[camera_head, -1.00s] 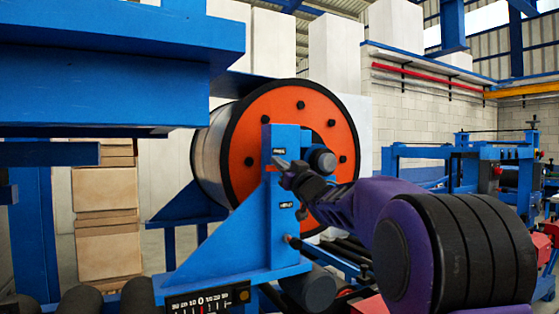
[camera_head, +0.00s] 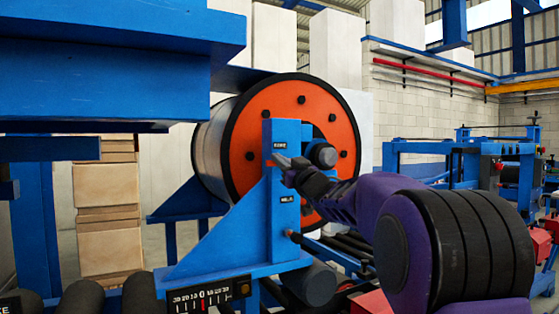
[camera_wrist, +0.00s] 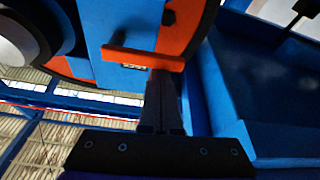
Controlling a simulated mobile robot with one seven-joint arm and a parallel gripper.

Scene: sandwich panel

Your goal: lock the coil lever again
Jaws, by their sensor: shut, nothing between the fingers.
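The coil lever (camera_wrist: 143,58) is an orange-red bar lying across the face of a blue upright, close to horizontal in the wrist view. In the head view it is mostly hidden by my gripper (camera_head: 283,161), which is at the blue upright (camera_head: 283,131) in front of the coil. My gripper's fingers (camera_wrist: 163,75) are shut and empty. Their tips are at the lever's edge; I cannot tell whether they touch it. The coil (camera_head: 265,103) has an orange face with a black rim. A small label (camera_head: 282,147) sits above the lever on the upright, another (camera_head: 287,199) below.
A blue beam structure (camera_head: 110,55) overhangs the upper left. A scale plate (camera_head: 208,297) and dark rollers (camera_head: 82,302) are at the lower left. A large blue panel (camera_wrist: 265,90) stands close to the right of the fingers in the wrist view.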

